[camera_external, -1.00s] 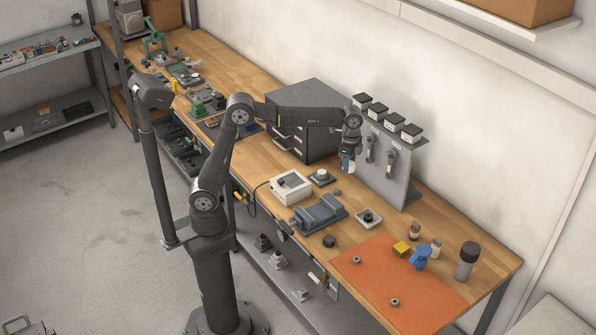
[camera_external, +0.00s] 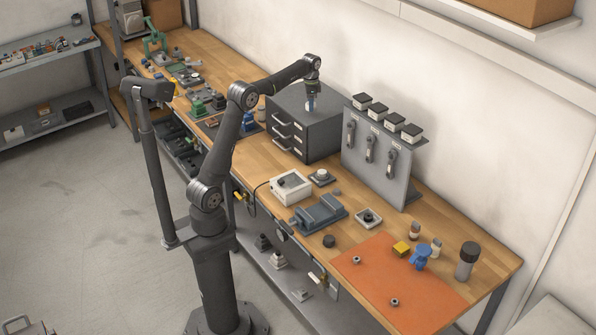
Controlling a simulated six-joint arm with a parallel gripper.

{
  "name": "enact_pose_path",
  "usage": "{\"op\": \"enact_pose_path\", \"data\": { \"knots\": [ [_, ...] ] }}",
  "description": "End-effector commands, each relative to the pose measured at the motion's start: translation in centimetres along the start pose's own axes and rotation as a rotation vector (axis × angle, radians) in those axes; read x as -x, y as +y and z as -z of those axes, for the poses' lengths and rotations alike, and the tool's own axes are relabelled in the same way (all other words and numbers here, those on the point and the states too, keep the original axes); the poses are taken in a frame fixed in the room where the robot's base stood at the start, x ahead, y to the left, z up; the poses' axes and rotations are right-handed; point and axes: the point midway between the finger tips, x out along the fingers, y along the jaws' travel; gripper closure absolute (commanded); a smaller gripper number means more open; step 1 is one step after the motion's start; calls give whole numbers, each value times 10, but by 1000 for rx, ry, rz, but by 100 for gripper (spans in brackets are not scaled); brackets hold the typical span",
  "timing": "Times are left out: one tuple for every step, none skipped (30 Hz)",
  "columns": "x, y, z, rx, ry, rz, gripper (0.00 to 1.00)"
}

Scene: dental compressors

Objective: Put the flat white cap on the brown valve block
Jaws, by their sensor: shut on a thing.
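My gripper (camera_external: 311,106) points down above the top of the dark grey drawer cabinet (camera_external: 300,145). It is shut on a small whitish piece (camera_external: 309,108) at its fingertips. The piece is too small to make out clearly, but its colour fits the flat white cap. I cannot tell whether it touches the cabinet top. I cannot pick out the brown valve block for sure among the small parts on the bench.
The grey upright panel (camera_external: 378,160) with handles and dark-topped boxes stands right of the cabinet. A white box (camera_external: 291,187), a blue-grey vise (camera_external: 320,213) and an orange mat (camera_external: 385,285) lie nearer the front. Many small parts crowd the bench's far left.

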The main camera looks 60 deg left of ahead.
Motion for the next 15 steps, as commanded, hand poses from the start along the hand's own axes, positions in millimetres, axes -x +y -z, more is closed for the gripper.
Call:
{"op": "enact_pose_path", "data": {
  "knots": [
    [-1,-24,-19,39,-1,-1,80],
    [-1,-36,-29,56,-1,-1,80],
    [-1,-52,-43,81,0,0,80],
    [-1,-63,-54,100,0,0,80],
    [-2,-74,-66,119,0,0,80],
    [-2,-89,-81,143,0,0,80],
    [-2,-100,-93,161,0,0,80],
    [-2,-110,-105,179,0,0,80],
    [-2,-123,-122,204,0,0,80],
    [-3,-132,-134,223,-1,-1,80],
    [-3,-142,-148,241,-1,-1,80],
    [-3,-154,-166,265,0,0,80],
    [-3,-162,-180,283,0,0,80],
    [-4,-170,-193,301,0,0,80],
    [-4,-181,-212,326,0,0,80]
  ]
}}
